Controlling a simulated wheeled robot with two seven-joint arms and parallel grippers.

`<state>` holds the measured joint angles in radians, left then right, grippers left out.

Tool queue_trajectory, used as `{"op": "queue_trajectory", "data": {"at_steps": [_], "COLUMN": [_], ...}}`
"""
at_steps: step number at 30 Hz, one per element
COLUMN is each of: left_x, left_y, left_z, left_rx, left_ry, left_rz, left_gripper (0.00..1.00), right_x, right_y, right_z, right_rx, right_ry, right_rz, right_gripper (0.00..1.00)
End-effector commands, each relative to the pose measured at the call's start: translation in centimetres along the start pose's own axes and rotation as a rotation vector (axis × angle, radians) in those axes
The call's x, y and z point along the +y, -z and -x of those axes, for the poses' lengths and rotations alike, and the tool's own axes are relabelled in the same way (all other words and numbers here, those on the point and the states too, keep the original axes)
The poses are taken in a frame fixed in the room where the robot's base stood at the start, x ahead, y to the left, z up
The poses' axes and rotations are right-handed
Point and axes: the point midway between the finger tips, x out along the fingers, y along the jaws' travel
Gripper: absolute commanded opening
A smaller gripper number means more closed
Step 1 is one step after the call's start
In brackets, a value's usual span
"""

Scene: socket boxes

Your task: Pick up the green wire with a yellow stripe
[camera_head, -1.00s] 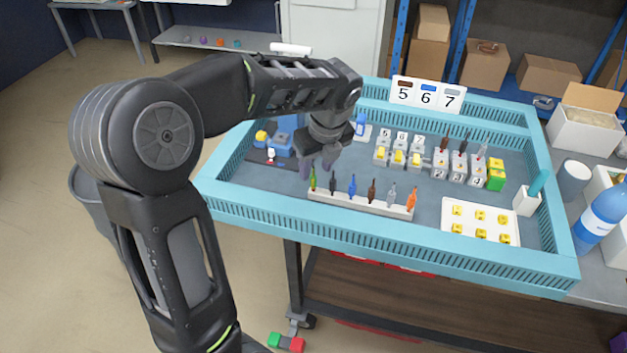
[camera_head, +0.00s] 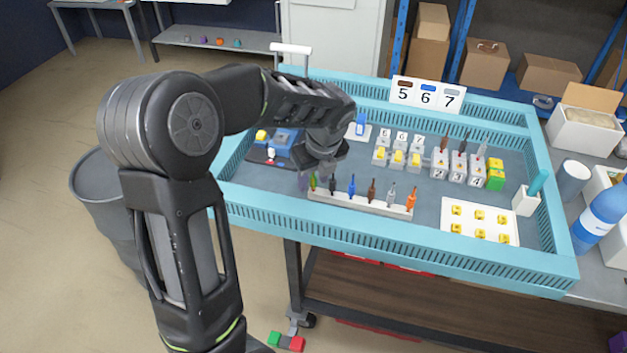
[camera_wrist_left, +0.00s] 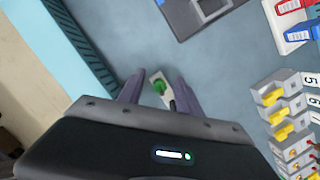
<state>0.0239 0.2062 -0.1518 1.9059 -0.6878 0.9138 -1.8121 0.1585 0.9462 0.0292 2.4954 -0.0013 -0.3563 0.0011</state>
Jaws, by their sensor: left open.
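The green wire (camera_head: 313,182) stands upright at the left end of a white rack (camera_head: 350,201) holding several coloured wires. Its yellow stripe is too small to make out clearly. My left gripper (camera_head: 318,174) is directly over that end of the rack. In the left wrist view the green wire (camera_wrist_left: 159,87) shows end-on between the two spread fingers of the left gripper (camera_wrist_left: 155,92). The fingers appear apart from it on both sides, and a dark wire is partly hidden beside the gripper's edge. My right gripper is not in view.
The rack stands near the front wall of a blue tray (camera_head: 420,250). Grey socket boxes (camera_head: 398,158) with yellow parts and a white plate (camera_head: 480,222) lie to the right. A dark device (camera_head: 275,150) is behind left. A numbered card (camera_head: 427,95) stands at the back.

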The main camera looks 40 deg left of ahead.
Motion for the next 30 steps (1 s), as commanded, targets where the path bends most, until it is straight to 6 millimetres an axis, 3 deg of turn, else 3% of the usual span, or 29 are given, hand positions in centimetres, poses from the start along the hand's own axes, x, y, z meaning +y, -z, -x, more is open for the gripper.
{"op": "queue_trajectory", "data": {"at_steps": [6,21,30], "left_x": [0.00,0.00,0.00], "left_y": [-0.01,0.00,0.00], "left_z": [0.02,0.02,0.02], "left_rx": [0.000,0.000,0.000], "left_ry": [0.000,0.000,0.000], "left_rz": [0.000,0.000,0.000], "left_gripper": [0.40,0.00,0.00], "right_x": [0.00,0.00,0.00], "right_y": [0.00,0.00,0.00], "right_z": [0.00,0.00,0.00], "right_rx": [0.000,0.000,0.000], "right_ry": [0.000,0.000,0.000], "right_rz": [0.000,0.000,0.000], "right_gripper": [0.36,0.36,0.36]}}
